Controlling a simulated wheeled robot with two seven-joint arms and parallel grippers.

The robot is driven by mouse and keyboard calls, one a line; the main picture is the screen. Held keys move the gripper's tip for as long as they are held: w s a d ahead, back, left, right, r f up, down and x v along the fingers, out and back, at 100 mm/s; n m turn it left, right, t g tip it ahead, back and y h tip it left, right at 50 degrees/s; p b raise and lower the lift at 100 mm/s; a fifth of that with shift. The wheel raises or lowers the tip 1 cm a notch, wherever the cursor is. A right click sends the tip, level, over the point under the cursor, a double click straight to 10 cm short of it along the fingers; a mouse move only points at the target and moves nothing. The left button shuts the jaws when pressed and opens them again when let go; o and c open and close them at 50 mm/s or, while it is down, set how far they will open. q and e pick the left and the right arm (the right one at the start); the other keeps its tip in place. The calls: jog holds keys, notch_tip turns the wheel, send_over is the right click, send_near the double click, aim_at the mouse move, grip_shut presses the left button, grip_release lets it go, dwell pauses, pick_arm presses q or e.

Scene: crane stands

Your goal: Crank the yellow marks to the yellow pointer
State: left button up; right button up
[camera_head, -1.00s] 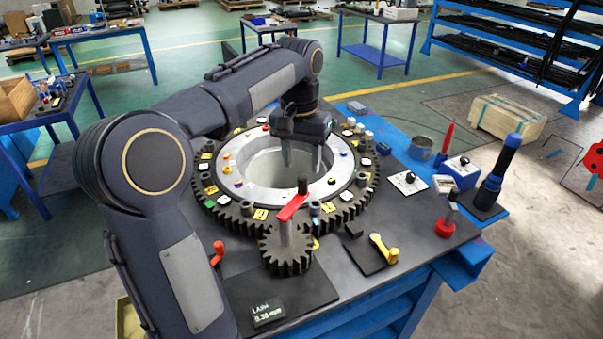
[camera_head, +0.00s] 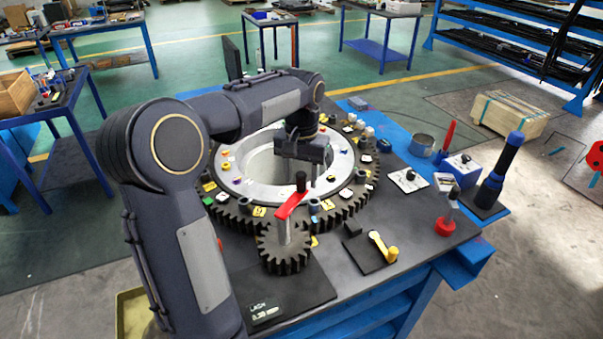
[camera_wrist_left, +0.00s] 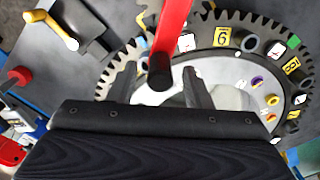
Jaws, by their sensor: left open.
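The large toothed ring (camera_head: 345,213) lies flat on the dark bench top and carries yellow marks (camera_head: 259,212), also seen in the left wrist view (camera_wrist_left: 221,37). A small pinion gear (camera_head: 285,248) stands at its near side, with a red crank arm (camera_head: 292,205) and an upright black handle (camera_head: 301,181) on top. A small yellow piece, perhaps the pointer (camera_head: 315,242), shows beside the pinion, partly hidden. My left gripper (camera_head: 312,172) is open and empty over the ring's central hole, behind the handle. In the left wrist view the handle (camera_wrist_left: 160,72) appears near its fingers (camera_wrist_left: 175,88).
A yellow crank lever (camera_head: 382,246) on a black plate lies right of the pinion. A small display (camera_head: 264,310) lies at the front.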

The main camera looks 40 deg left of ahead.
pick_arm(q)
jog(key=shift+c, duration=0.5)
grip_shut()
jog(key=shift+d+m, duration=0.3)
jog(key=shift+m, duration=0.2)
jog(key=s+d+m+p, duration=0.2)
jog(key=s+d+m, duration=0.6)
jog(key=m, duration=0.9)
jog(key=shift+d+m+p, duration=0.3)
jog(key=shift+d+p, duration=0.05)
jog(key=shift+d, duration=0.05)
